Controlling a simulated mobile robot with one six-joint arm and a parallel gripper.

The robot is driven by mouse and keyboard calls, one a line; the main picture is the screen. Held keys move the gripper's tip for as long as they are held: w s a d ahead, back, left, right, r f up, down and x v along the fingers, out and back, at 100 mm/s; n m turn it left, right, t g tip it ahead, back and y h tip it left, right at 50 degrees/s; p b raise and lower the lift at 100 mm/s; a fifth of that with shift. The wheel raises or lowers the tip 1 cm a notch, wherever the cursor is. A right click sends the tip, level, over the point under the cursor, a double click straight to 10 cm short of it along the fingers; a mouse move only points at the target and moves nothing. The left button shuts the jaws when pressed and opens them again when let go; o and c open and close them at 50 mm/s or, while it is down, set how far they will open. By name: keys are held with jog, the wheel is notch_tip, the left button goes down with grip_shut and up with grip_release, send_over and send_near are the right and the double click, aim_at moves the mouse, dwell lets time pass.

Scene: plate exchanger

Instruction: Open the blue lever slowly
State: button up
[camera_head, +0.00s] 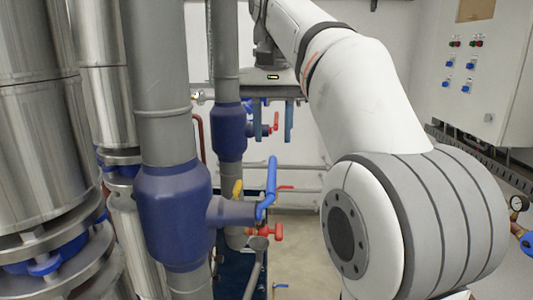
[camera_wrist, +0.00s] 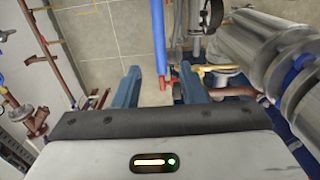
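The blue lever (camera_head: 268,185) stands nearly upright, with a bend at its lower end, beside a side branch of the blue-jacketed grey pipe in the head view. In the wrist view the blue lever (camera_wrist: 159,40) runs down from the top edge and appears between the fingertips. My gripper (camera_head: 273,137) has its two blue fingers spread and pointing down, above the lever in the head picture. In the wrist view my gripper (camera_wrist: 160,69) is open with nothing clamped. I cannot tell how far the lever lies from the fingertips.
A red valve handle (camera_head: 265,233) sits just below the lever, and a yellow handle (camera_head: 238,188) to its left. A blue-jacketed pipe (camera_head: 174,215) and steel columns (camera_head: 42,120) crowd the left. A control cabinet (camera_head: 485,75) is at right. Tiled floor (camera_wrist: 105,45) shows open.

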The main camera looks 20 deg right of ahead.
aim_at(272, 163)
jog(key=shift+w+f, duration=0.15)
jog(key=shift+w, duration=0.15)
jog(key=shift+s+f, duration=0.15)
jog(key=shift+f, duration=0.15)
jog(key=shift+f+b, duration=0.45)
jog(key=shift+f, duration=2.9)
jog(key=shift+s, duration=0.1)
grip_shut()
